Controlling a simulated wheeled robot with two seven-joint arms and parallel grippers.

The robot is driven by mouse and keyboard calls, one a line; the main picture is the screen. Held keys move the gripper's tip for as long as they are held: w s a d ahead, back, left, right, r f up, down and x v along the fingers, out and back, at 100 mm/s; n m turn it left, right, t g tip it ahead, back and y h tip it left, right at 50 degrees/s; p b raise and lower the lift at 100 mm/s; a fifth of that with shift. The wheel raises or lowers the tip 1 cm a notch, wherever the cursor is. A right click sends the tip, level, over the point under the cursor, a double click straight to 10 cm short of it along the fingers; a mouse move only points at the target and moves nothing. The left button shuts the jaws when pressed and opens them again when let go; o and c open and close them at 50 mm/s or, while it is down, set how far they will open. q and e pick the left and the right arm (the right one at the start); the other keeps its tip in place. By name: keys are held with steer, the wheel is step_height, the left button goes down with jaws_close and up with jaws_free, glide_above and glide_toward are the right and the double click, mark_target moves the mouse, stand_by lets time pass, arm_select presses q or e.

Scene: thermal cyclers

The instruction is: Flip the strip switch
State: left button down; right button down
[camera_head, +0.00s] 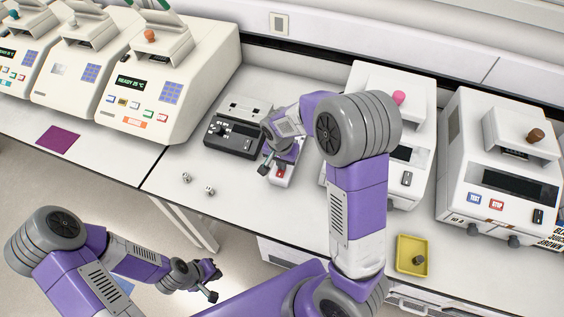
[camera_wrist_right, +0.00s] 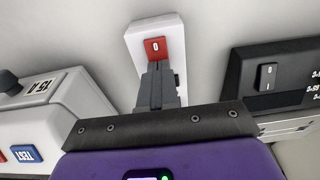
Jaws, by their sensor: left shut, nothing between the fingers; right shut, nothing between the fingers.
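The strip is a white block with a red rocker switch (camera_wrist_right: 155,48) marked "0" in the right wrist view. The strip's white housing (camera_wrist_right: 144,29) lies on the bench, and the red switch also shows in the head view (camera_head: 281,172). My right gripper (camera_wrist_right: 158,68) is shut and empty. Its fingertips are over the near edge of the red switch and hide part of it and of the strip; I cannot tell whether they touch. It is above the strip in the head view (camera_head: 264,165). My left gripper (camera_head: 212,285) is shut and empty, low at the bench front, away from the strip.
A black-fronted power unit (camera_head: 233,138) with a rocker switch is left of the strip. White thermal cyclers (camera_head: 172,85) stand at the left, and more machines (camera_head: 502,165) at the right. Small dice (camera_head: 186,177) and a yellow tray (camera_head: 412,245) lie on the bench.

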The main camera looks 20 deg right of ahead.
steer(key=shift+d+f+b, duration=0.1)
steer(key=shift+f+b, duration=0.15)
steer(key=shift+b, duration=0.05)
steer(key=shift+s, duration=0.2)
steer(key=shift+s+a, duration=0.2)
steer(key=shift+a, duration=0.15)
steer(key=shift+s+a+r, duration=0.1)
steer(key=shift+s+a, duration=0.1)
steer(key=shift+a, duration=0.1)
steer(key=shift+w+d+r, duration=0.1)
steer(key=shift+r, duration=0.05)
